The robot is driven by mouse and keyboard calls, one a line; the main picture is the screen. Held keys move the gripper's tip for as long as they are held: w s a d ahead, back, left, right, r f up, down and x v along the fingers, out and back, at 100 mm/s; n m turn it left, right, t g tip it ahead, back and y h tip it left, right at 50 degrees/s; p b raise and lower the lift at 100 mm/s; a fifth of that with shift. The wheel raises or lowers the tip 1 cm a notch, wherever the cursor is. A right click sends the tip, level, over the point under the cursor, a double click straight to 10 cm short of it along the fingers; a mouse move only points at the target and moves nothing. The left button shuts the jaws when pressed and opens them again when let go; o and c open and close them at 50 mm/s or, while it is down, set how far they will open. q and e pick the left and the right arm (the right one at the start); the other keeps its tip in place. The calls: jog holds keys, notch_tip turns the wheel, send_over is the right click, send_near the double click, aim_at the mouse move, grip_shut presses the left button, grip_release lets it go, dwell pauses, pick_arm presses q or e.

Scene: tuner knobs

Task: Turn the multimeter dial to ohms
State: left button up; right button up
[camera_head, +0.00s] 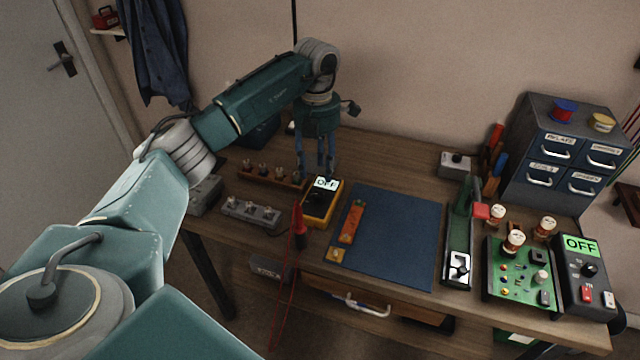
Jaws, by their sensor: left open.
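The multimeter (319,211) is a yellow-edged black box lying on the workbench, left of the blue mat. Its small lit screen reads OFF. The dial is too small and dark to make out. My left gripper (316,174) points down at the far end of the multimeter, by the screen. Its blue fingers are apart with nothing seen between them. I cannot tell whether a fingertip touches the multimeter. My right gripper is out of view.
A red probe (299,226) stands just left of the multimeter. A power strip (250,212) and a wooden rack (272,175) lie further left. The blue mat (393,240) holds an orange strip. A circuit board (521,272), a second OFF box (583,275) and drawers (562,150) stand at right.

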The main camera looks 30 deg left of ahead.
aim_at(318, 193)
pick_arm(q)
jog(key=f, duration=0.2)
jog(key=s+f+p, duration=0.1)
jog(key=f, duration=0.2)
jog(key=shift+d, duration=0.2)
jog(key=shift+w+a+f, duration=0.1)
jog(key=shift+w+f, duration=0.05)
jog(key=shift+f, duration=0.6)
jog(key=shift+w+f, duration=0.15)
jog(key=shift+f, duration=0.6)
jog(key=shift+c, duration=0.5)
grip_shut()
jog(key=shift+r, duration=0.1)
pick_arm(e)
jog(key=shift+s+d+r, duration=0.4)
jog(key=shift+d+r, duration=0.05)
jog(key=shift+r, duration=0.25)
